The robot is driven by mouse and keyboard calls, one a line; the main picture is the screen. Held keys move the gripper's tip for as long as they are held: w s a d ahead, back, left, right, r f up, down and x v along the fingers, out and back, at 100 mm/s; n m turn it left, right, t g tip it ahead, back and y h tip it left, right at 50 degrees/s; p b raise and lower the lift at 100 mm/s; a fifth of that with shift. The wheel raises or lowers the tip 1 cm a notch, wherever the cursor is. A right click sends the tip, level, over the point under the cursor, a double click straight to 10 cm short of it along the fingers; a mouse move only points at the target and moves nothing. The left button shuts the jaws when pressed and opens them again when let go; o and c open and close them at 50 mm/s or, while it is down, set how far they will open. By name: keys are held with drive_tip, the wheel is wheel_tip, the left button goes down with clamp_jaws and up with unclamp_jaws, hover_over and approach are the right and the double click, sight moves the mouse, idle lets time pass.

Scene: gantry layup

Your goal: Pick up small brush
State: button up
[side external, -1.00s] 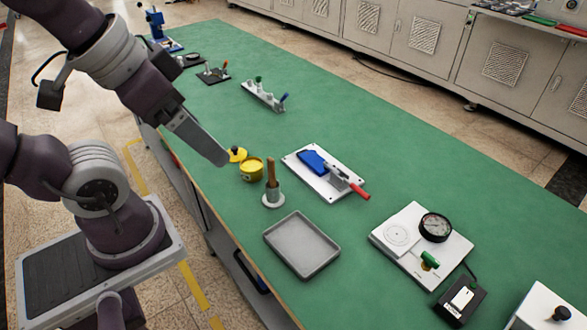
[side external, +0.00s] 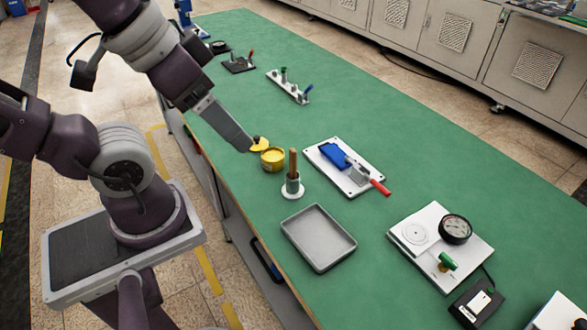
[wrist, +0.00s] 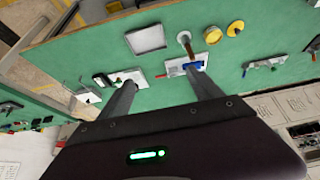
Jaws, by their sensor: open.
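The small brush (side external: 293,163) stands upright in a small grey holder with a round white base (side external: 293,192). Its brown wooden handle shows above the holder; its lower end is hidden inside. In the wrist view the brush (wrist: 185,38) is beyond the fingers, towards the top. My gripper (side external: 247,148) is to the left of the brush, apart from it and near the yellow lid. In the wrist view my gripper's two fingers (wrist: 162,88) are spread wide, with nothing between them.
A yellow pot (side external: 272,160) and yellow lid (side external: 259,144) stand close to the brush. A grey tray (side external: 318,237) lies in front of it. A white plate with a blue block and red-handled clamp (side external: 360,185) is to its right. Green tabletop (side external: 390,130) is clear behind.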

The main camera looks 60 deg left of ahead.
drive_tip(key=c, duration=0.7)
drive_tip(key=m+g, duration=0.6)
drive_tip(key=m, duration=1.2)
hover_over(293, 164)
drive_tip(key=a, duration=0.2)
drive_tip(key=f, duration=1.9)
drive_tip(key=shift+w+d, duration=0.25)
drive_tip(key=shift+w, duration=0.1)
drive_tip(key=f, duration=0.7)
drive_tip(key=shift+d+f, duration=0.1)
drive_tip(key=shift+d, duration=0.15)
